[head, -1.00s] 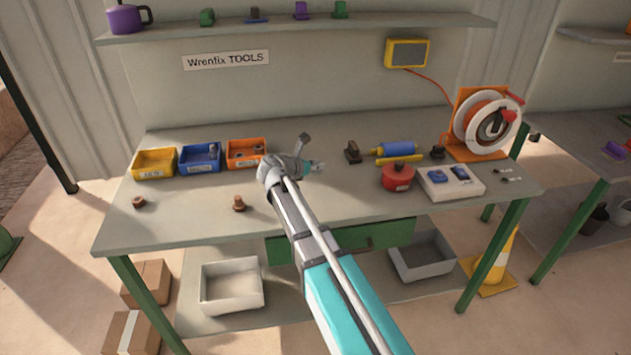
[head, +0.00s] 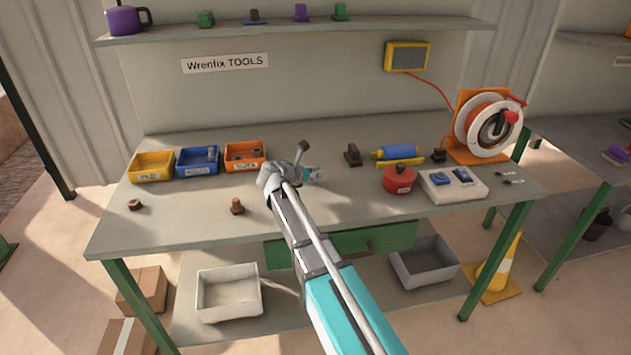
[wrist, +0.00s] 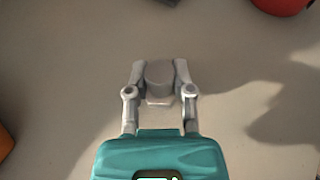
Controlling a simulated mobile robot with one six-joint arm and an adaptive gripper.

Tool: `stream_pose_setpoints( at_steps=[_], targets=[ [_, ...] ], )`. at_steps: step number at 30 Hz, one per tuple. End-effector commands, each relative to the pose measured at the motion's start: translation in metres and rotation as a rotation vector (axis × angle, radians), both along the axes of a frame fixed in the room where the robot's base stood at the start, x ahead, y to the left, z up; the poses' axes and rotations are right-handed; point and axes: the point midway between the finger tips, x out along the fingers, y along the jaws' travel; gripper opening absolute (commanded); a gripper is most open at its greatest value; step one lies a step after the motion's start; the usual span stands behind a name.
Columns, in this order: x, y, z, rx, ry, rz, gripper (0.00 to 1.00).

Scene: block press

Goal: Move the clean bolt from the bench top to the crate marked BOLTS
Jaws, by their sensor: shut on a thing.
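My gripper (head: 313,174) is over the middle of the bench top (head: 330,215), right of the small crates. In the wrist view my gripper (wrist: 160,92) is shut on a clean grey bolt (wrist: 159,78), with one finger on each side of it. The bolt is barely discernible in the head view. A blue crate (head: 187,174) with grey pieces in it stands between a yellow crate (head: 150,179) and an orange crate (head: 243,167). Their front labels are too small to read surely, so I cannot tell which says BOLTS.
A rusty bolt (head: 237,207) and a rusty nut (head: 134,205) lie at the front left. A red tin (head: 398,180), a blue cylinder (head: 399,152), a white tray (head: 452,192) and a cable reel (head: 490,125) stand at the right. The bench's front left is mostly clear.

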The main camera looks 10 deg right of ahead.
Motion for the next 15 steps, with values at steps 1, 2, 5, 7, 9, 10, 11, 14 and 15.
stream_pose_setpoints(
  at_steps=[1,2,5,7,9,10,11,14,15],
  targets=[
    [0.000,0.000,-0.009,0.000,0.000,0.000,0.00],
    [0.000,0.000,-0.011,0.000,0.000,0.000,0.00],
    [0.000,0.000,-0.018,0.000,0.000,0.000,0.00],
    [0.000,0.000,-0.020,0.000,0.000,0.000,0.00],
    [0.000,0.000,-0.021,0.000,0.000,0.000,0.00],
    [0.000,0.000,-0.021,0.000,0.000,0.000,0.00],
    [0.000,0.000,-0.021,0.000,0.000,0.000,0.00],
    [0.000,0.000,-0.021,0.000,0.000,0.000,0.00],
    [0.000,0.000,-0.021,0.000,0.000,0.000,0.00]
  ],
)
